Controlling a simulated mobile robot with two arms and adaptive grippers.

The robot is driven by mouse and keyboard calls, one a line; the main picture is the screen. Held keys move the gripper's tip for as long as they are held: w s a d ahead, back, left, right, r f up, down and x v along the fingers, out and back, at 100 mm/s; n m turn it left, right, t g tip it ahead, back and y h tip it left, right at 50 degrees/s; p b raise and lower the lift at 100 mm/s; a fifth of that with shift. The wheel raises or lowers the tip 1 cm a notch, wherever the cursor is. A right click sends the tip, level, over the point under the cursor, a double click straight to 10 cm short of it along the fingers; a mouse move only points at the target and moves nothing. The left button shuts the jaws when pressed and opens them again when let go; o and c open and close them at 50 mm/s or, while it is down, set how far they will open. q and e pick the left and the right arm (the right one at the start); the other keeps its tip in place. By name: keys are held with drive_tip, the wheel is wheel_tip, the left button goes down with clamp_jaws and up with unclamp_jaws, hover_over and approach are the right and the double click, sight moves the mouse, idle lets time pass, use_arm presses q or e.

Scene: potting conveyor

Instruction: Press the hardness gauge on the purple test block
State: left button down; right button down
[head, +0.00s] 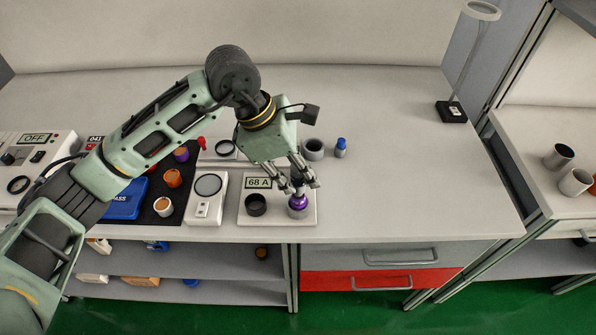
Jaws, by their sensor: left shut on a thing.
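My left gripper (304,185) reaches down over the right side of a white plate (277,218) and is shut on what looks like the hardness gauge, largely hidden by the fingers. A glossy purple round part (298,202) shows right under the fingertips, above a grey round base. I cannot tell whether this purple part belongs to the gauge or is the test block. The plate carries a "68 A" sign (258,183) and a black round holder (256,205). Another purple piece (181,154) stands on the black mat behind my arm. My right gripper is not in view.
The black mat (150,207) also holds orange pieces (173,178) and a blue case (125,200). A white device with a round pad (208,185) stands left of the plate. A grey cup (314,150) and a blue-topped piece (340,148) stand behind.

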use_arm(q)
drive_tip(key=shift+b, duration=0.4)
idle(0.8)
drive_tip(key=shift+f+b, duration=0.35)
drive_tip(key=shift+f, duration=0.05)
idle(1.2)
drive_tip(key=shift+r+p, duration=0.35)
drive_tip(key=shift+r, duration=0.3)
drive_tip(key=shift+r+p, duration=1.05)
drive_tip(key=shift+r, duration=1.4)
